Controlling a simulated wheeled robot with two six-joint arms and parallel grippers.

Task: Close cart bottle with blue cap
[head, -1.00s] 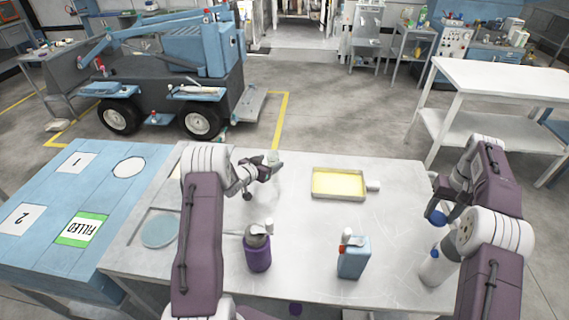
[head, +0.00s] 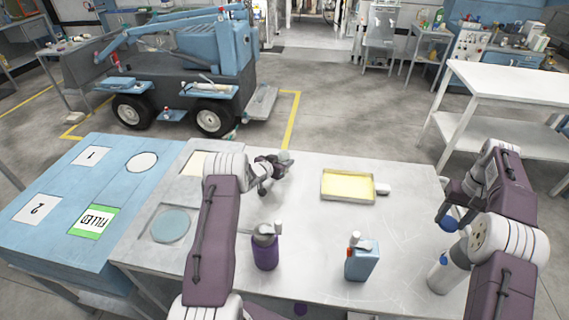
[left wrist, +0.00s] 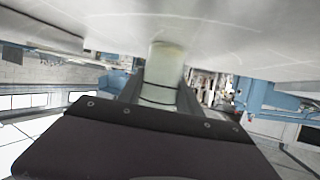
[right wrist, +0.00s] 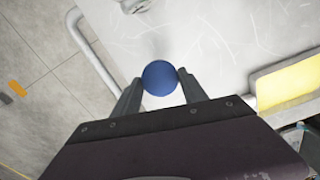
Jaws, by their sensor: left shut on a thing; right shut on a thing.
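My left gripper (head: 270,167) is shut on a pale, translucent bottle above the table's far left-middle part. In the head view the bottle (head: 285,156) is small and partly hidden by the fingers. The left wrist view shows the bottle (left wrist: 164,66) between both fingers. My right gripper (head: 453,213) is shut on a round blue cap (head: 447,224), held over the table's right edge. The right wrist view shows the cap (right wrist: 160,78) between the fingertips. The cap and bottle are well apart. The bottle's mouth cannot be made out.
The grey table (head: 310,220) holds a yellow-filled tray (head: 347,186), a purple container (head: 265,252), a blue can (head: 361,263) and a white bottle (head: 440,275) at the right. A blue bench (head: 60,235) with marked spots adjoins left. The middle of the table is mostly clear.

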